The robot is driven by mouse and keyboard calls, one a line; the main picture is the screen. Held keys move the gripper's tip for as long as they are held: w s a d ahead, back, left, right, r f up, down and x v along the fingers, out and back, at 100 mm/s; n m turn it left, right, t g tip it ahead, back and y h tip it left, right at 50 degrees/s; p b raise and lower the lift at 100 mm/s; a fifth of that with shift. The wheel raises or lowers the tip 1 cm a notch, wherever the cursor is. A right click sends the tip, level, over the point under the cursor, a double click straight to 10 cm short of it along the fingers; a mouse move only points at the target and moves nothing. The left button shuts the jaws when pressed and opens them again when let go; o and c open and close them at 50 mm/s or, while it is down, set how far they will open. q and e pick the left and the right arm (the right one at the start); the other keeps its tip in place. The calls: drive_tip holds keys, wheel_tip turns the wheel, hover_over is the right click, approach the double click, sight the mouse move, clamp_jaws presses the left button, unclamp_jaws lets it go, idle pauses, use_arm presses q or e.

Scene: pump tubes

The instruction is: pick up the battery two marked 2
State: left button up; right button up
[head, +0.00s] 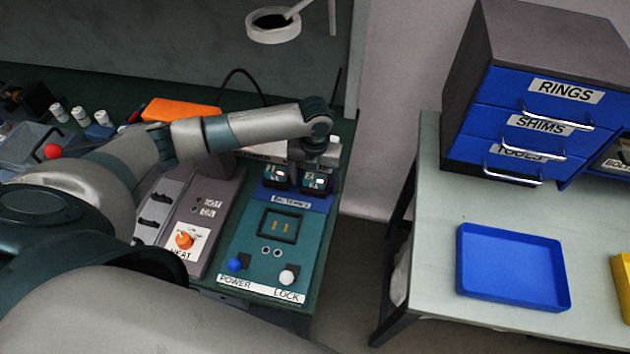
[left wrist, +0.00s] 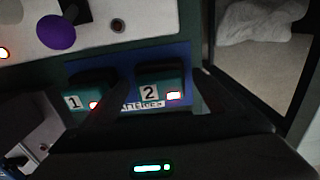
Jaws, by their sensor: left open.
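Battery two (left wrist: 160,82), a dark and teal block with a white label marked 2 and a lit red light, sits in the blue battery panel. It also shows in the head view (head: 315,182), at the right of the pair. Battery one (left wrist: 88,92), marked 1, sits to its left and also shows in the head view (head: 277,178). My left gripper (head: 318,160) is open above battery two. In the left wrist view its dark fingers lie on either side of that battery; contact cannot be told. My right gripper is not in view.
The teal console (head: 262,256) has a blue power knob (head: 236,264) and a white lock knob (head: 288,274). A grey heat unit (head: 190,225) stands left of it. A separate table at right holds a blue tray (head: 512,268) and a drawer cabinet (head: 540,95).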

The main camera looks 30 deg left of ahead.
sight(317, 178)
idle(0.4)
use_arm(q)
drive_tip(key=c, duration=1.4)
drive_tip(key=shift+w+r+b, duration=0.1)
drive_tip(key=shift+r+b, duration=0.25)
drive_tip(key=shift+r, duration=0.1)
drive_tip(key=r, duration=0.1)
drive_tip(key=r+b, duration=0.1)
drive_tip(key=r, duration=0.1)
drive_tip(key=shift+d+r+b, duration=0.1)
drive_tip(key=shift+d+b, duration=0.2)
drive_tip(key=s+d+r+b, duration=0.1)
drive_tip(key=d+r, duration=0.1)
drive_tip(key=d, duration=0.1)
drive_tip(key=s+d+r+b, duration=0.1)
drive_tip(key=s+d+r, duration=0.1)
drive_tip(key=d, duration=0.1)
drive_tip(key=s+d+r+b, duration=0.1)
drive_tip(key=s+d+r, duration=0.1)
drive_tip(key=d+r, duration=0.1)
drive_tip(key=shift+s+d, duration=0.15)
drive_tip(key=shift+d, duration=0.3)
